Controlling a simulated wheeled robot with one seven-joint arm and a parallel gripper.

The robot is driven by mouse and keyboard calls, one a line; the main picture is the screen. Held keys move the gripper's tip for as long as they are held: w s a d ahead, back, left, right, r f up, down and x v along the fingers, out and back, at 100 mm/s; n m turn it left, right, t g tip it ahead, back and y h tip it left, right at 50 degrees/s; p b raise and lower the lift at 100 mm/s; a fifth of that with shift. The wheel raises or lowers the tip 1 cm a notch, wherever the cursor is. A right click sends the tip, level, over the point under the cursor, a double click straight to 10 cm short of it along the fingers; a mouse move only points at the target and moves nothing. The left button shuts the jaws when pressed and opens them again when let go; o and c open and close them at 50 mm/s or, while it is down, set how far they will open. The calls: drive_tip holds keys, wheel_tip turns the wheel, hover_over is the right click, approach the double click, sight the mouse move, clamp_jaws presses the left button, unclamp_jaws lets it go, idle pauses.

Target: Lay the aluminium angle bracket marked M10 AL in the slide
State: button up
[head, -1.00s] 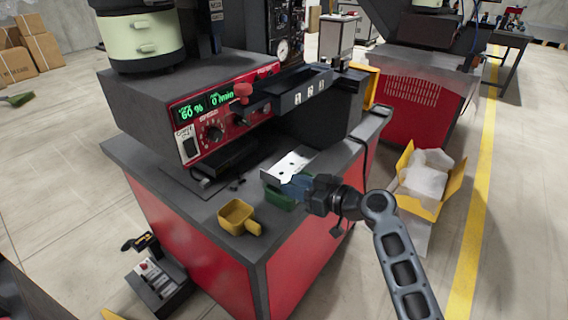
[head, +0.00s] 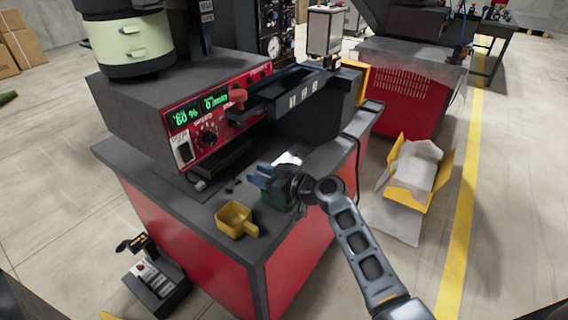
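My gripper (head: 261,175) is above the front part of the grey bench top, its blue fingers pointing left. The fingers look apart, with nothing visible between them. A small pale, shiny piece, which looks like the bracket (head: 287,158), shows just behind the gripper. The gripper hides most of it, and no marking can be read. A green block or box (head: 274,199) is below the gripper, partly covered. A dark open trough with several white labels (head: 285,98), possibly the slide, juts from the red-fronted feeder above the bench.
A yellow scoop (head: 236,219) stands on the bench, left of my gripper. Small dark pieces (head: 230,187) lie behind it. A yellow carton (head: 413,178) stands on the floor at right.

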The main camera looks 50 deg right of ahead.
drive_tip(key=shift+w, duration=0.1)
drive_tip(key=shift+c, duration=0.2)
clamp_jaws()
idle(0.4)
